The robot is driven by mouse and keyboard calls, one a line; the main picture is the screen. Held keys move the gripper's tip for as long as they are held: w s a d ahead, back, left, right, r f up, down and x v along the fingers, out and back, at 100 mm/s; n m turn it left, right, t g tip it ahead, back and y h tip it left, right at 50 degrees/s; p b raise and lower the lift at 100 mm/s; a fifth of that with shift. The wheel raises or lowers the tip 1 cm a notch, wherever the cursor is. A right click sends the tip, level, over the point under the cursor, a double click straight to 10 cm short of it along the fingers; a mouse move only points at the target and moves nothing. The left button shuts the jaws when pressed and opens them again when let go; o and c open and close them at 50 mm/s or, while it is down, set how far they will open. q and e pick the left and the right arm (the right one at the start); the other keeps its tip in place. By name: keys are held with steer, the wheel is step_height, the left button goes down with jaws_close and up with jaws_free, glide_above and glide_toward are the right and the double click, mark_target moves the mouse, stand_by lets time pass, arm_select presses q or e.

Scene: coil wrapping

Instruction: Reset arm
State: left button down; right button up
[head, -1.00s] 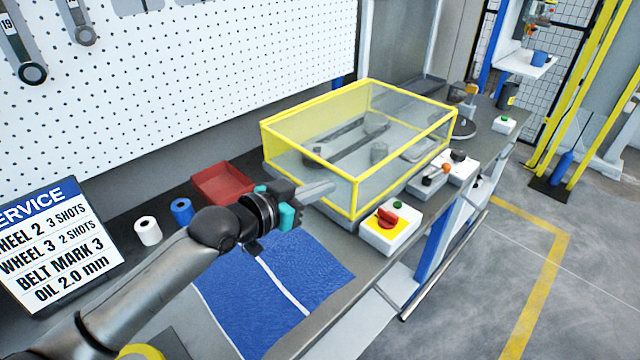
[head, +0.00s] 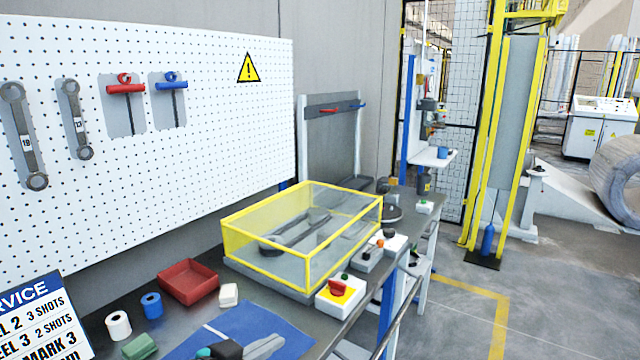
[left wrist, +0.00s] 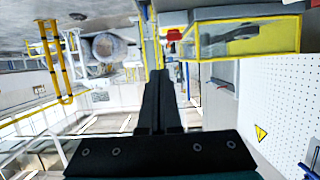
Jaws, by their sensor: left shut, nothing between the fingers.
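My left gripper (head: 262,347) shows at the bottom edge of the head view, low over the blue mat (head: 222,322). Most of its arm is out of the frame. In the left wrist view its two dark fingers (left wrist: 161,100) lie together, shut with nothing between them. My right gripper is not in view.
A yellow-framed clear guard box (head: 300,235) stands on the bench, with a red switch box (head: 338,292) at its front.

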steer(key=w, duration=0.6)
arm_select(q)
steer(key=s+a+f+n+g+y, duration=0.2)
steer(key=s+f+g, duration=0.15)
steer(key=s, duration=0.45)
steer(key=s+a+f+n+g+y, duration=0.1)
steer(key=s+a+f+g+y, duration=0.15)
steer(key=s+f, duration=0.45)
steer(key=s+a+f+n+g+y, duration=0.2)
steer(key=s+a+y, duration=0.1)
steer(key=s, duration=0.7)
step_height(320, 180, down, 26)
steer(key=s+r+g+b, duration=0.1)
steer(key=s+g+b, duration=0.1)
steer(key=b, duration=0.1)
steer(key=s+a+f+b, duration=0.2)
steer(key=s+f+b, duration=0.1)
steer(key=s+f, duration=1.2)
step_height(320, 180, down, 2)
steer(key=shift+s+a+f+g, duration=0.15)
steer(key=shift+a+g, duration=0.15)
steer(key=shift+g, duration=0.1)
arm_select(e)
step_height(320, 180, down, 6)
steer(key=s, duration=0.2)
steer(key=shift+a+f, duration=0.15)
